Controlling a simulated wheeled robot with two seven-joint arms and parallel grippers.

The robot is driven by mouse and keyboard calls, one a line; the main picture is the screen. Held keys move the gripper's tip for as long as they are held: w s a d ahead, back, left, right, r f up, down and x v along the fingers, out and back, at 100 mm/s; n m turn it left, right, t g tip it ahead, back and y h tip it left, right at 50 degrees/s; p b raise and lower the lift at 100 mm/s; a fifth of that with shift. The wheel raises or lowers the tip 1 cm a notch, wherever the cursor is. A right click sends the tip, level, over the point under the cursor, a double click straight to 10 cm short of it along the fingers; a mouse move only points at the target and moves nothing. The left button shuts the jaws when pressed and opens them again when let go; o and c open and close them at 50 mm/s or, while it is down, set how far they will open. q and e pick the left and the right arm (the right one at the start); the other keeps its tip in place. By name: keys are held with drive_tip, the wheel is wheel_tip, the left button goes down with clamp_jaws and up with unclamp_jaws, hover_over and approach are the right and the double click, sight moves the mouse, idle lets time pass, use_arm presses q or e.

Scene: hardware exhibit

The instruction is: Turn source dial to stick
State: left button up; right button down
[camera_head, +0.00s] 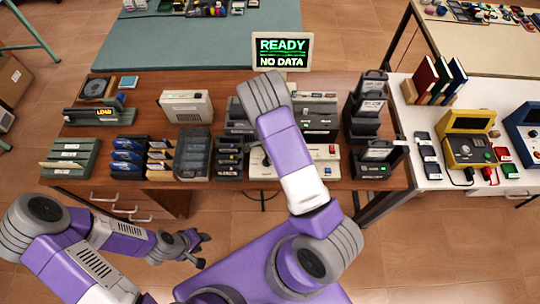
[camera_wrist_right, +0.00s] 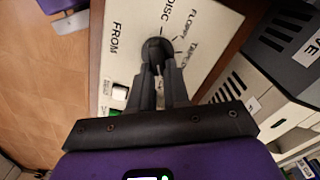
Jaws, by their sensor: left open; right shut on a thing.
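The source dial (camera_wrist_right: 156,47) is a dark round knob on a cream panel (camera_wrist_right: 118,62) in the right wrist view. Printed labels there read FROM, DISC, FLOPPY and one partly hidden that starts like TAPE; I see no legible STICK label. My right gripper (camera_wrist_right: 158,66) is shut on the dial, with a dark finger on each side. The knob's pointer direction is hidden. In the head view my right arm covers the dial and gripper, and part of the panel (camera_head: 322,172) shows. My left gripper (camera_head: 201,251) is open and empty, low in front of the desk.
A screen (camera_head: 283,52) reads READY, NO DATA. The wooden desk (camera_head: 232,83) holds a beige drive (camera_head: 186,106), several media racks and dark units (camera_head: 366,110) close to the right arm. A white table (camera_head: 408,142) stands at right.

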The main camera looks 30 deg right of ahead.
drive_tip(key=c, duration=1.1)
unclamp_jaws()
wheel_tip(320, 180, up, 8)
drive_tip(key=shift+f+p, duration=0.2)
drive_tip(key=shift+p, duration=0.2)
